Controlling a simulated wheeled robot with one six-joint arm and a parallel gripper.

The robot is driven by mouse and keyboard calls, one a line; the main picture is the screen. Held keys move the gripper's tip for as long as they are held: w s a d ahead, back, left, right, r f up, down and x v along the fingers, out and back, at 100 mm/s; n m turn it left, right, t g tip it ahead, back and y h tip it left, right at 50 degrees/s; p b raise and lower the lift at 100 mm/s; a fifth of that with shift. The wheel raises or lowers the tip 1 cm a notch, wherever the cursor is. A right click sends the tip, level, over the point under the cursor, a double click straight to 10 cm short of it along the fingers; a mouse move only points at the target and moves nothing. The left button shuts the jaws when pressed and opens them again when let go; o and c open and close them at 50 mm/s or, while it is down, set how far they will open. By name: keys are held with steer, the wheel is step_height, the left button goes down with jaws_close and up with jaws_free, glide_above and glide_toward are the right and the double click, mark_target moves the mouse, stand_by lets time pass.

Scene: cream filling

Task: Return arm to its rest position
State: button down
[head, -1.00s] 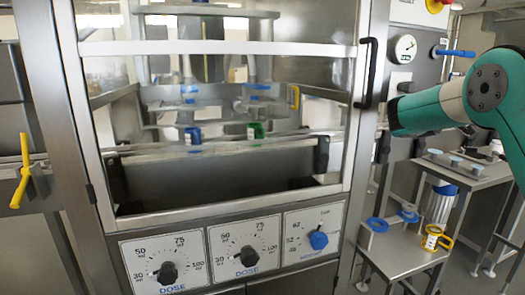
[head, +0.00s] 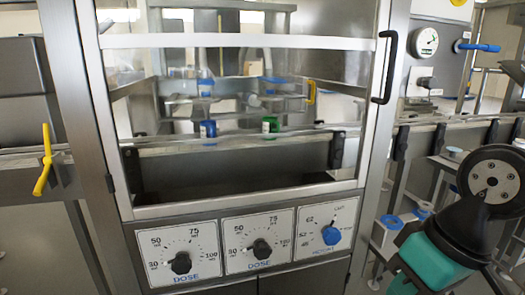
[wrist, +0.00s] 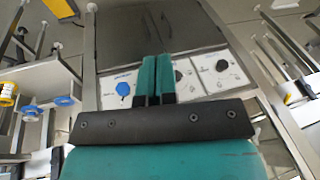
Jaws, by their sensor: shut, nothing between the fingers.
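My gripper (wrist: 155,80) shows in the wrist view with its two teal fingers side by side and touching, and nothing is between them. The wrist view looks upside down at the filling machine's front panel (wrist: 190,75), which lies beyond the fingertips with clear space between. In the head view my teal arm is at the lower right, beside the machine. The gripper's fingers cannot be made out in that view.
The filling machine has a glazed door frame (head: 240,43) with a black handle (head: 385,68), two black dose knobs (head: 181,262) and a blue knob (head: 331,235). A yellow valve handle (head: 44,160) is at the left. A gauge (head: 425,41) and a blue-handled valve (head: 478,47) are at the upper right.

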steer(key=s+a+r+n+g+p, duration=0.1)
steer(key=s+a+r+n+p, duration=0.15)
steer(key=s+r, duration=0.25)
step_height(320, 180, up, 15)
steer(key=p, duration=1.4)
steer(key=shift+w+a+f+y+p, duration=0.2)
steer(key=shift+w+a+y+p, duration=0.1)
steer(key=shift+a+y+p, duration=0.1)
